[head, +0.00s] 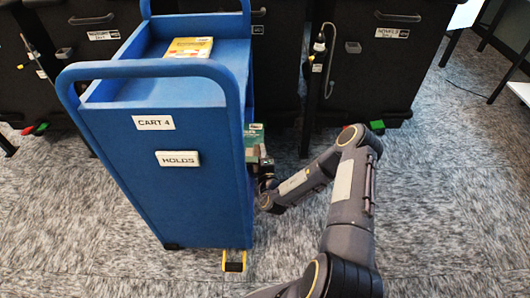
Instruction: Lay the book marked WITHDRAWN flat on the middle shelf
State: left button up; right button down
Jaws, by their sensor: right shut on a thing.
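A blue cart (200,195) with labels reading CART 4 and HOLDS stands left of centre. My right gripper (265,168) is at the cart's right side, shut on a green book (254,138). The book is partly hidden behind the cart's end panel, and its marking is too small to read. I cannot tell whether the book touches a shelf. The middle shelf is hidden by the end panel. A yellow-orange book (189,49) lies flat on the cart's top shelf (150,91). My left gripper is out of view.
Black bins with handles line the back, including one at the right (372,70). A yellow-edged piece (234,262) sticks out at the cart's foot. A white table (519,88) is at the far right. The carpet (450,190) on the right is clear.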

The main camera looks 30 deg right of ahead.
jog(key=shift+f, duration=0.2)
jog(key=c, duration=1.3)
grip_release()
jog(key=shift+s, duration=0.1)
jog(key=p+v, duration=0.2)
jog(key=v, duration=0.5)
jog(key=shift+s, duration=0.3)
jog(key=shift+a, duration=0.1)
